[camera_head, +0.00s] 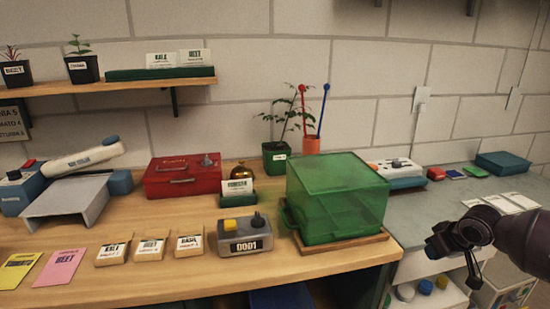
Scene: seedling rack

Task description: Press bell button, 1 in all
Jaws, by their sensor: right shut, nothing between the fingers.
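A brass bell (239,171) with a domed top stands on the wooden bench behind a small green card holder (238,190), which hides its lower part. Its button is too small to make out clearly. My right gripper (434,247) is shut and empty at the right, in front of the grey worktop and well apart from the bell. My left gripper is not in view.
A translucent green box (337,195) on a wooden board stands between the bell and my right gripper. A red metal box (182,177) is left of the bell. A grey counter with a yellow button (238,225) sits in front. A potted plant (276,157) stands behind.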

